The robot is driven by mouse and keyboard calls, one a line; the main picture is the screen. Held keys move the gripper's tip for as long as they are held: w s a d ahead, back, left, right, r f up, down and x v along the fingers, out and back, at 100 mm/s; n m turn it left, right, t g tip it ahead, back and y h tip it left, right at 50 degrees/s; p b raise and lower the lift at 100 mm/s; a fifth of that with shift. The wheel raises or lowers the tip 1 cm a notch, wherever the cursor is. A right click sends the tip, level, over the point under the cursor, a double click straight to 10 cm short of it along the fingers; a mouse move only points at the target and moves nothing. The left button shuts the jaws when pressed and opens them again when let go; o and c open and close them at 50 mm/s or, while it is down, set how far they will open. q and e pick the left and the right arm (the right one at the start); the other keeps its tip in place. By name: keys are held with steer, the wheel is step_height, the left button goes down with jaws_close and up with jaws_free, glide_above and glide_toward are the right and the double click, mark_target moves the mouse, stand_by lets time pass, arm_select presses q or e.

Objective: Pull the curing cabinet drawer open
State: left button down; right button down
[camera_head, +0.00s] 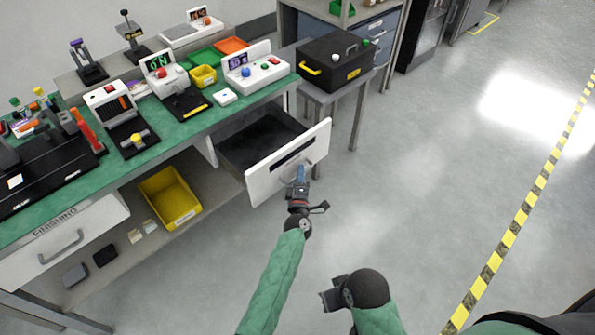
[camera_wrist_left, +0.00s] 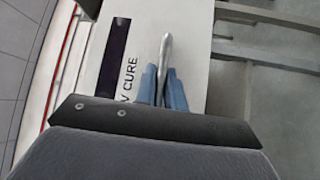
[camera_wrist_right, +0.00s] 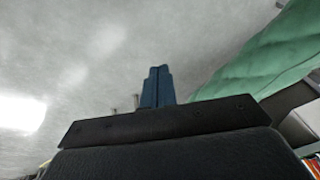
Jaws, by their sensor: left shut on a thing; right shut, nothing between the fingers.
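The curing cabinet drawer (camera_head: 262,172) stands pulled out from under the green bench, its dark inside showing empty. Its white front has a dark slot and, in the left wrist view, the letters "V CURE" on the drawer front (camera_wrist_left: 193,60). My left gripper (camera_head: 301,174) is at the drawer front and shut on its metal handle (camera_wrist_left: 164,62), with a blue finger on each side of the bar. My right gripper (camera_wrist_right: 157,87) is shut and empty, with its blue fingers together over the grey floor, apart from the drawer.
A closed drawer marked FINISHING (camera_head: 70,240) is at the left. A yellow bin (camera_head: 168,196) stands on the lower shelf. A black box (camera_head: 335,58) sits on a side table to the right of the drawer. The floor (camera_head: 430,150) before the drawer is clear.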

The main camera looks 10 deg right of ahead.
arm_select(q)
steer(key=c, duration=1.8)
jaws_free()
steer(key=shift+f, duration=0.1)
steer(key=shift+o, duration=0.2)
steer(key=shift+s, duration=0.15)
arm_select(e)
steer(key=shift+a, duration=0.1)
